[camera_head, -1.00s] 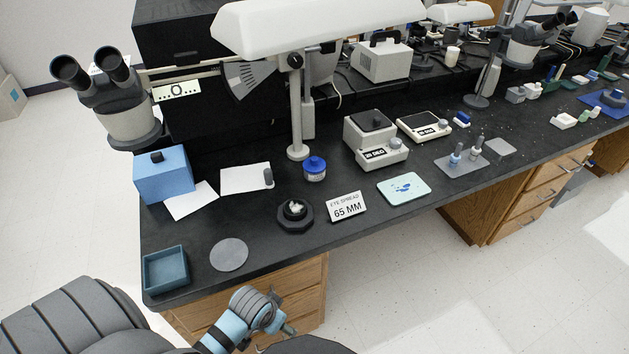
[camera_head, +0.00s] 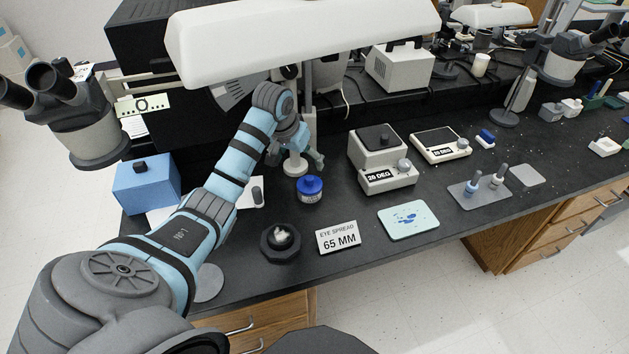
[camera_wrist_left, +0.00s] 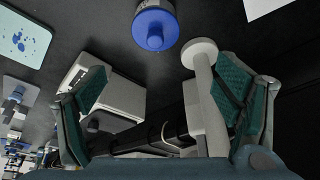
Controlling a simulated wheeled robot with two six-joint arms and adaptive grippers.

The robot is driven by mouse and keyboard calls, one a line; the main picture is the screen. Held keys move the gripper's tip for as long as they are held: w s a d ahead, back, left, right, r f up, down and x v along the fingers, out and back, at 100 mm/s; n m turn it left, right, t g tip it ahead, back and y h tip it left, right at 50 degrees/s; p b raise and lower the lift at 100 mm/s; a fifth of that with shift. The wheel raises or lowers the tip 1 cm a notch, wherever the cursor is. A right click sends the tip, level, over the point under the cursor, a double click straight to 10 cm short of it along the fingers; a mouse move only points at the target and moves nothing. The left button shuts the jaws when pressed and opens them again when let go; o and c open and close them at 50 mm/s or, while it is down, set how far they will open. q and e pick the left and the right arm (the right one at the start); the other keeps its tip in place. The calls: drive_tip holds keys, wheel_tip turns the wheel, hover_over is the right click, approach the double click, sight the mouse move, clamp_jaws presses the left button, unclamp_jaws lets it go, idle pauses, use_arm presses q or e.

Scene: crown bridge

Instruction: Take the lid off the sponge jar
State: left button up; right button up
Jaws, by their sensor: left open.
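The sponge jar (camera_head: 310,197) is a small pale round jar with a blue knobbed lid (camera_head: 310,185), standing upright on the black bench near the lamp post. The lid is on it. In the left wrist view the jar's blue lid (camera_wrist_left: 155,27) shows at the top middle, beyond the fingers. My left gripper (camera_head: 298,158) is just behind the jar, near the lamp base, partly hidden by my own arm. In the left wrist view its teal fingers (camera_wrist_left: 160,88) are wide apart with nothing held; they do not touch the jar. My right gripper is not in view.
The lamp post base (camera_head: 295,166) is close to my left gripper. A grey instrument (camera_head: 381,160) stands right of the jar. In front are a dark round holder (camera_head: 280,252), a 65 MM sign (camera_head: 338,238) and a pale blue tray (camera_head: 408,224). A blue box (camera_head: 146,188) is at left.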

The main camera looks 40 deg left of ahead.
sight(309, 178)
use_arm(q)
drive_tip(key=x, duration=0.2)
drive_tip(key=b+x, duration=0.1)
drive_tip(key=x, duration=0.2)
drive_tip(key=shift+s+d+f, duration=0.15)
drive_tip(key=shift+d+f, duration=0.05)
drive_tip(key=shift+f, duration=0.2)
drive_tip(key=b+x, duration=0.2)
drive_tip(key=x, duration=0.3)
drive_tip(key=shift+w+d+f, duration=0.15)
drive_tip(key=shift+w+f, duration=0.1)
drive_tip(key=shift+f, duration=0.1)
drive_tip(key=shift+r, duration=0.1)
drive_tip(key=shift+c, duration=0.9)
drive_tip(key=c, duration=0.9)
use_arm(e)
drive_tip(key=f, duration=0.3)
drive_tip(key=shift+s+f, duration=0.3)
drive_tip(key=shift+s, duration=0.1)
